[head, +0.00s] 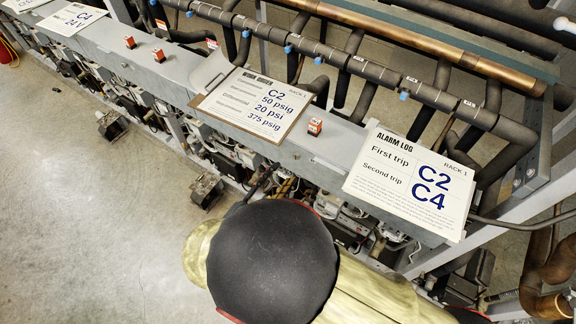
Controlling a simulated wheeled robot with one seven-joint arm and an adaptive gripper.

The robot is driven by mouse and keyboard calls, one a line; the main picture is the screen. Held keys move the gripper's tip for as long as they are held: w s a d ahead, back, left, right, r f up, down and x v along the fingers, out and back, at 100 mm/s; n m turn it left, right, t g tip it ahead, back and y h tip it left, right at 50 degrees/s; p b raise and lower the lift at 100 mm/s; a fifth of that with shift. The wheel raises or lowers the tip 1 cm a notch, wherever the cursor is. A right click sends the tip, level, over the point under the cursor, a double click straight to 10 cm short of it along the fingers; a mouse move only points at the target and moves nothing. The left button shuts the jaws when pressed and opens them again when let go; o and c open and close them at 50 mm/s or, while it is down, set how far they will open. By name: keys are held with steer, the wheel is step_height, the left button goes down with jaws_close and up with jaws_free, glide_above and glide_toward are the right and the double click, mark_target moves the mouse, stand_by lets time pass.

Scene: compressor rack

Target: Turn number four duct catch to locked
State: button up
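A long grey duct-like beam (344,140) runs diagonally across the rack. On its top are small orange-red blocks: two at the left, one (130,42) beside another (159,56), and one (315,127) between two printed sheets. I cannot tell from this view whether any of them is the number four duct catch, nor which way it is turned. My arm, with a round black cap, fills the bottom middle and hides part of the rack below the beam. My gripper is not visible.
A work order clipboard (252,104) and an alarm log sheet (410,185) lie on the beam. Dark insulated pipes (374,70) with blue fittings and a copper pipe (400,38) run behind it. Compressor parts crowd below. Concrete floor (90,220) is clear at the lower left.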

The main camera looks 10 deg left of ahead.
steer(key=v, duration=0.6)
stand_by(0.5)
